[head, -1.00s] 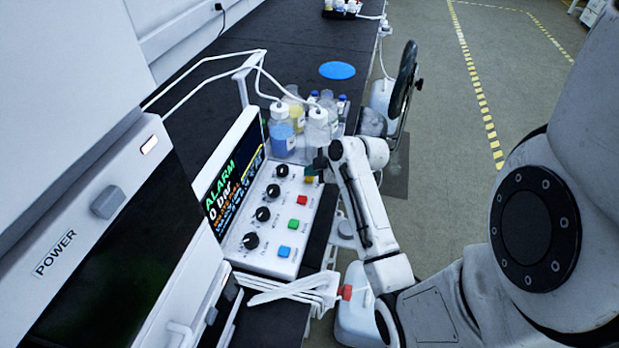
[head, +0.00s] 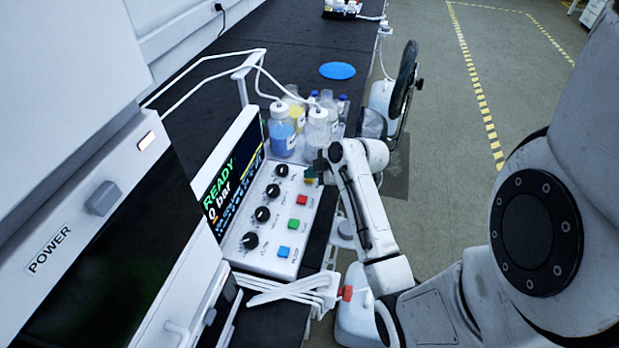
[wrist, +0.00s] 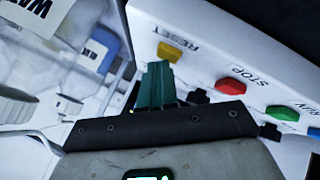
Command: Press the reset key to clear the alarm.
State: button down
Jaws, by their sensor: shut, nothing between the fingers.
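The control panel (head: 270,222) is white with several coloured keys and black knobs. The yellow key (wrist: 169,52) beside the RESET label shows in the wrist view. In the head view my gripper mostly covers that key. My gripper (wrist: 156,75) is shut and empty, its green fingertips right at the near edge of the yellow key; I cannot tell whether they touch it. In the head view my gripper (head: 319,163) is at the far end of the key row. The screen (head: 228,185) reads READY in green and 0 bar.
The red stop key (head: 302,200), green key (head: 294,225) and blue key (head: 284,252) line the panel's right side. A blue-liquid bottle (head: 282,135) and other bottles stand just beyond the panel.

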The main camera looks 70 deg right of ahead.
aim_at(312, 181)
dwell(0.4)
jog(key=shift+r+p, duration=0.75)
jog(key=shift+r, duration=0.15)
notch_tip(312, 181, up, 5)
jog(key=p, duration=0.4)
jog(key=shift+a, duration=0.1)
dwell(0.7)
